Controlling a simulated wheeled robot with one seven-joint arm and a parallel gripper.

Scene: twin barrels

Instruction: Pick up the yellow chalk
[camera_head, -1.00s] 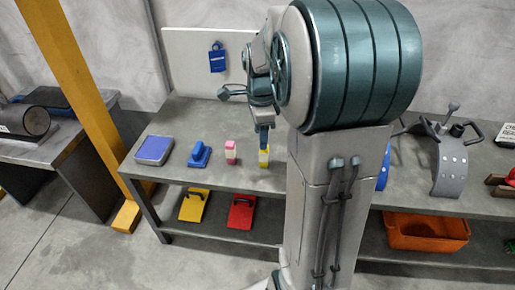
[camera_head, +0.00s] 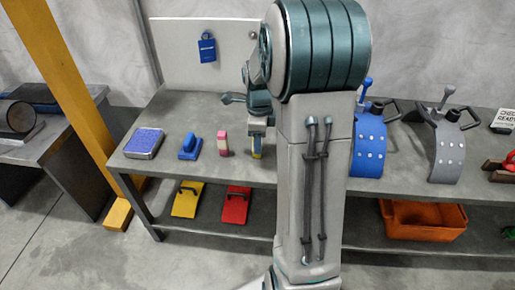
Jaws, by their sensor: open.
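The yellow chalk (camera_head: 257,154) stands on the bench top, just left of my arm. Only its lower part shows; my gripper covers the rest. My gripper (camera_head: 257,141) points down at the chalk, with its fingers over or around the chalk's upper part. The jaws are open. I cannot tell whether a finger touches the chalk.
A pink and white piece (camera_head: 224,144) stands close to the left, then a blue-handled block (camera_head: 190,147) and a blue-topped pad (camera_head: 143,143). Blue (camera_head: 369,145) and grey (camera_head: 446,147) curved brackets stand to the right. A board (camera_head: 179,60) rises behind. An orange bin (camera_head: 425,221) sits on the lower shelf.

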